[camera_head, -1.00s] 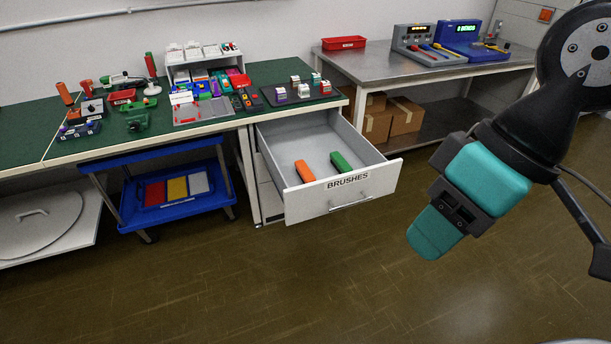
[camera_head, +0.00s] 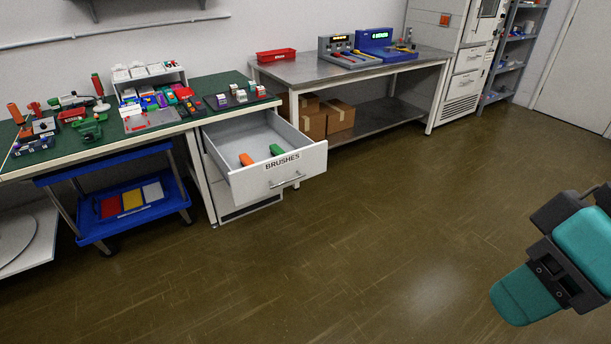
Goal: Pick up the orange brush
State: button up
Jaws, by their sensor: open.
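The orange brush (camera_head: 246,159) lies in the open drawer (camera_head: 273,181) labelled BRUSHES, under the right end of the green-topped bench. A green brush (camera_head: 277,150) lies to its right in the same drawer. The drawer front hides the lower part of both. My gripper (camera_head: 524,296) is at the lower right of the view, well apart from the drawer, over the floor. It is open, with nothing visible in it. One teal finger shows clearly; the rest is cut off by the right edge.
The green bench (camera_head: 218,86) carries several tools and trays. A blue cart (camera_head: 136,207) stands under it, left of the drawer. A metal table (camera_head: 300,72) with a red tray (camera_head: 276,55) stands to the right. Open floor (camera_head: 370,240) lies in front of the drawer.

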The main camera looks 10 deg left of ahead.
aim_at(246, 160)
jog(key=z, duration=0.05)
jog(key=i, duration=1.7)
jog(key=u, duration=1.3)
jog(key=i, duration=0.8)
jog(key=u, duration=1.3)
jog(key=i, duration=0.25)
